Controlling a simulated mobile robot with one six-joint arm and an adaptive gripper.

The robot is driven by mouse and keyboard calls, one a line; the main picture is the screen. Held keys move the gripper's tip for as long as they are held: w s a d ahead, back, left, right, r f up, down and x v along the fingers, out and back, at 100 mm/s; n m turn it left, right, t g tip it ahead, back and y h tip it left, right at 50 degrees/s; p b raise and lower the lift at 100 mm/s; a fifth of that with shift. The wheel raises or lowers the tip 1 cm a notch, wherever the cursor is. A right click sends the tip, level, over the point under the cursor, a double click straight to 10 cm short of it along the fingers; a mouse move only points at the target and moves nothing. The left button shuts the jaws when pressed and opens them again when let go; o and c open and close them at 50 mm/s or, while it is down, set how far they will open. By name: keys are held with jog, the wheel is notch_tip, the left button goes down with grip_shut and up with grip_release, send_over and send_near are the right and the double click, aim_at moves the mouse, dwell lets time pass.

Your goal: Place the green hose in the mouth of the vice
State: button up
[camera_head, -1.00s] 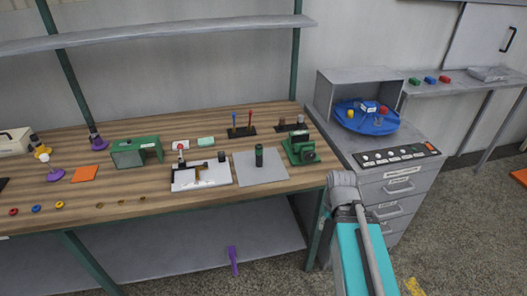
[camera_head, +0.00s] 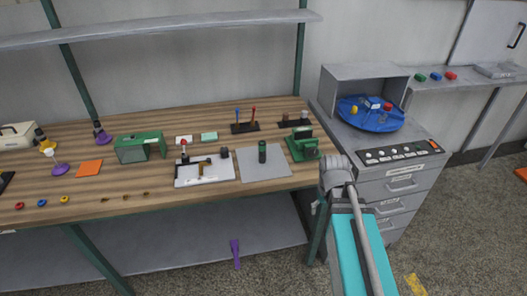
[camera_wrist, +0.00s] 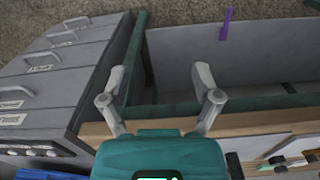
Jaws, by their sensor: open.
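A dark green upright cylinder (camera_head: 262,152), which looks like the green hose, stands on a grey plate (camera_head: 272,172) on the wooden bench. A green vice-like device (camera_head: 302,145) stands just right of it, near the bench's right end; its mouth is too small to make out. My gripper (camera_wrist: 160,74) is open and empty in the wrist view, with its two grey fingers apart above the bench's front edge. It is clear of the cylinder and the vice, neither of which I can make out in the wrist view. In the head view my arm mostly hides the gripper.
A grey drawer cabinet (camera_head: 398,190) with a blue round tray (camera_head: 370,117) stands right of the bench. A white fixture (camera_head: 203,171) and a green box (camera_head: 140,148) are left of the plate. A purple object (camera_head: 235,252) is below the bench, also in the wrist view (camera_wrist: 226,24).

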jog(key=w+a+r+n+p, duration=0.9)
jog(key=w+a+r+n, duration=0.1)
jog(key=w+n, duration=0.35)
notch_tip(320, 180, up, 6)
jog(key=n+p, duration=0.7)
jog(key=n, duration=0.3)
send_over(262, 152)
jog(key=shift+w+d+r, duration=0.2)
jog(key=shift+w+d, duration=0.1)
jog(key=shift+d, duration=0.1)
jog(key=shift+w+a+r+n, duration=0.2)
jog(key=shift+w+a+n, duration=0.1)
jog(key=shift+a+n, duration=0.35)
jog(key=shift+d+f, duration=0.1)
notch_tip(262, 152, down, 8)
jog(key=b, duration=0.8)
jog(key=shift+f+b, duration=0.2)
jog(key=shift+b, duration=0.1)
jog(key=shift+f, duration=0.15)
jog(key=shift+w+d+f+b, duration=0.15)
jog(key=shift+f+b, duration=2.3)
jog(key=shift+b, duration=0.15)
